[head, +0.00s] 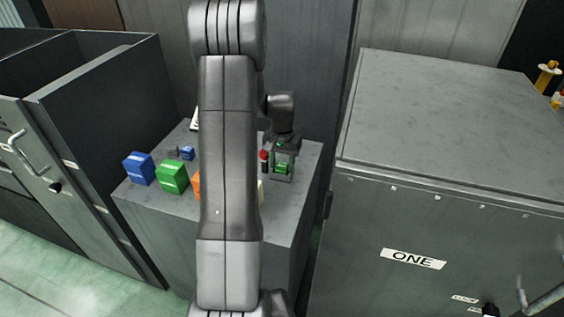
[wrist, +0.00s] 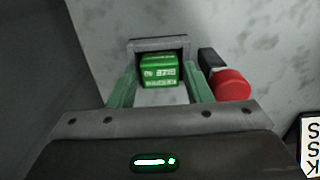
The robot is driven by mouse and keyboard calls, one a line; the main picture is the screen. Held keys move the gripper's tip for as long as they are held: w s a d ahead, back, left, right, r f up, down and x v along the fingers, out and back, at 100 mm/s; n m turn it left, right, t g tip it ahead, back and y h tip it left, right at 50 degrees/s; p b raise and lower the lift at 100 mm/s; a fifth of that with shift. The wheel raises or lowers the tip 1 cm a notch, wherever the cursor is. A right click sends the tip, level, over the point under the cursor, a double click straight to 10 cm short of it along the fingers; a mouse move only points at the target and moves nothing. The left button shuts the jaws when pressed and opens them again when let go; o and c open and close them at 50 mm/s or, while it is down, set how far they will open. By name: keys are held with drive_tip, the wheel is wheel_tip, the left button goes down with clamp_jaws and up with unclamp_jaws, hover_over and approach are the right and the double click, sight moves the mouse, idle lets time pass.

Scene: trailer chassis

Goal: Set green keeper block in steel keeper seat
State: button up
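The green keeper block (wrist: 160,70), with white markings, sits within a grey three-sided frame, which looks like the steel keeper seat (wrist: 158,43), in the wrist view. My gripper (wrist: 162,80) points down at it, with one pale green finger on each side of the block. Narrow gaps seem to show between the fingers and the block, so the gripper looks open around it. In the head view the block (head: 282,168) shows low between the fingers of my gripper (head: 284,163), near the right side of the grey bench. The block's underside is hidden.
A red knob (wrist: 232,85) with a black part stands close right of the seat. On the bench (head: 278,213) are a larger blue block (head: 138,168), a green block (head: 172,177) and a partly hidden orange block (head: 196,186). A large grey cabinet (head: 440,180) marked ONE stands right.

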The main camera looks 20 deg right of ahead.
sight(282, 165)
drive_tip(key=shift+r, duration=0.1)
wheel_tip(282, 165, up, 12)
idle(0.6)
